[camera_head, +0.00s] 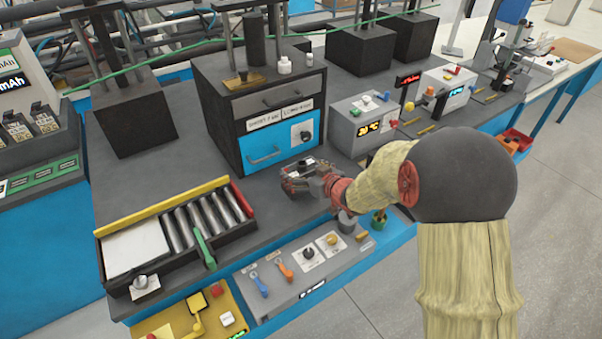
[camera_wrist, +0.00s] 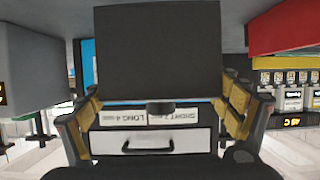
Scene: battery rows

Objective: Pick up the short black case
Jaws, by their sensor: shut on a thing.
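My gripper (camera_head: 303,178) is at the front of the dark cabinet, low over the grey bench top. It is shut on a small black case (camera_head: 301,166) with a knob on top. In the wrist view the case (camera_wrist: 157,50) is a large dark block between the yellow finger pads of my gripper (camera_wrist: 157,112). That view is upside down, and the knob (camera_wrist: 160,107) points downward in it. My fingers partly hide the case in the head view. Whether its underside touches the bench, I cannot tell.
The cabinet (camera_head: 236,98) has a grey drawer, a blue drawer and labels with SHORT and LONG. A roller tray (camera_head: 171,196) stands at left. A grey display box (camera_head: 344,112) is right of the cabinet. A switch panel (camera_head: 310,265) runs along the bench front.

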